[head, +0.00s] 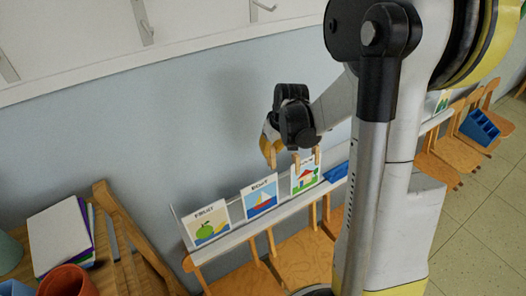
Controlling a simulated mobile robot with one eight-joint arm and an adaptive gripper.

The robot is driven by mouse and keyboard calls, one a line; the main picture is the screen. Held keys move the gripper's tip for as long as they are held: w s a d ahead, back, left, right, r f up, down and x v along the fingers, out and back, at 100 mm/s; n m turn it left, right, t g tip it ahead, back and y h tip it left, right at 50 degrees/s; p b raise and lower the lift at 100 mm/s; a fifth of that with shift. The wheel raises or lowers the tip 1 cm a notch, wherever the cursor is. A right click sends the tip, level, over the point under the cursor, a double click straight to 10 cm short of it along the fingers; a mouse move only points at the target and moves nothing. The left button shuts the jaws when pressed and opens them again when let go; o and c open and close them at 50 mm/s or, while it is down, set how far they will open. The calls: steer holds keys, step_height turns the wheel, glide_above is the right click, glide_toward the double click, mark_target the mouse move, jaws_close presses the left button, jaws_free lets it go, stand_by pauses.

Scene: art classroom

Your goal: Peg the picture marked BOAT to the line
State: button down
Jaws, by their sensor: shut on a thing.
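The picture marked BOAT (261,197) shows a red and blue sailboat on a white card. It stands on a pale ledge (240,237) along the wall, between the FRUIT picture (208,224) and a house picture (305,177). My gripper (271,150) is above and slightly right of the BOAT card, shut on what looks like a wooden peg (273,158), and appears apart from the card. Two wooden pegs (317,155) show at the top of the house picture. The line is too thin to make out clearly.
Wooden chairs (305,258) stand below the ledge. A blue tray (337,172) lies right of the house picture. At lower left, a wooden table carries papers (58,236) and a red-brown pot (68,281). A blue caddy (480,127) sits far right. My arm hides part of the ledge.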

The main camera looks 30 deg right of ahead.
mark_target(269, 158)
steer(key=shift+w+f, duration=0.15)
steer(key=shift+f, duration=0.25)
steer(key=shift+s+b+x, duration=0.1)
steer(key=shift+b+x, duration=0.6)
steer(key=shift+x, duration=0.2)
steer(key=shift+s+b+x, duration=0.15)
steer(key=shift+b+x, duration=0.5)
steer(key=shift+x, duration=0.2)
steer(key=shift+s+f+b, duration=0.15)
steer(key=shift+f+b, duration=1)
steer(key=shift+f, duration=0.2)
steer(key=shift+s+f+b, duration=0.2)
steer(key=shift+f+b, duration=0.95)
steer(key=shift+f, duration=0.25)
steer(key=c, duration=1.4)
jaws_free()
steer(key=o, duration=0.3)
